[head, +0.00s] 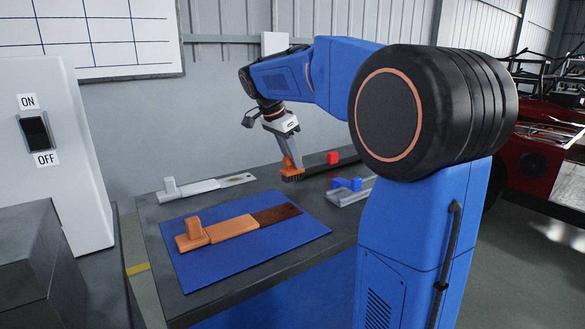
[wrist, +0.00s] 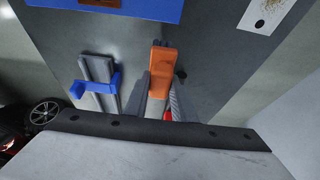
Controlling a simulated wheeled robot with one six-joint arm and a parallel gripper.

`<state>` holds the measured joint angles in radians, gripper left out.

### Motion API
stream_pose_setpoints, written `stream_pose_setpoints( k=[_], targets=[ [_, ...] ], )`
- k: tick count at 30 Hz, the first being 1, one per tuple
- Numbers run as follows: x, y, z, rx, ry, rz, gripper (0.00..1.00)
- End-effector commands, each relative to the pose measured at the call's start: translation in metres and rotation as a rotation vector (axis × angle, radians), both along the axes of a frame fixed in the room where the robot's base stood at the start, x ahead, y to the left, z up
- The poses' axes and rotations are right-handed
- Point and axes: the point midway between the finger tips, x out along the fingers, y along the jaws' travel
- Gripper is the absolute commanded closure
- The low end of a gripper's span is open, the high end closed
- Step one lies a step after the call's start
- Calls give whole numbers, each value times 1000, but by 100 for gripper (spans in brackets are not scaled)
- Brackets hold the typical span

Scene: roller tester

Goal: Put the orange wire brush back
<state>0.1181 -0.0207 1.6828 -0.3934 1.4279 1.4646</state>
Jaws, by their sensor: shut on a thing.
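The orange wire brush (head: 291,174) is between the jaws of my gripper (head: 288,157), above the back of the dark table, its dark bristles pointing down. In the wrist view the orange brush (wrist: 162,66) sticks out between the two grey fingers, which are shut on it. I cannot tell from the head view whether the bristles touch the table. A blue bracket on a grey rail (head: 347,184) is to the right of the brush; it also shows in the wrist view (wrist: 112,82), left of my gripper.
A blue mat (head: 297,243) at the front carries an orange-handled piece with a rusty end (head: 232,228). A pale piece with a stained plate (head: 203,188) lies at the back left. A red block (head: 333,157) is on a dark bar behind the brush. A white switch cabinet (head: 75,150) stands left.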

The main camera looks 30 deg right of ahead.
Motion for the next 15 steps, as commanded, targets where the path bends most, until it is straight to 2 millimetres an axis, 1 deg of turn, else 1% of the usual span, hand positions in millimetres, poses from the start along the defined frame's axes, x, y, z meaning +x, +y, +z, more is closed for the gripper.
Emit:
stream_pose_setpoints(
  k=[3, 6, 15],
  targets=[
    [0, 0, -18, 0, 3, 0, 95],
    [0, 0, -27, 0, 1, 0, 95],
    [0, 0, -30, 0, 0, 0, 95]
  ],
)
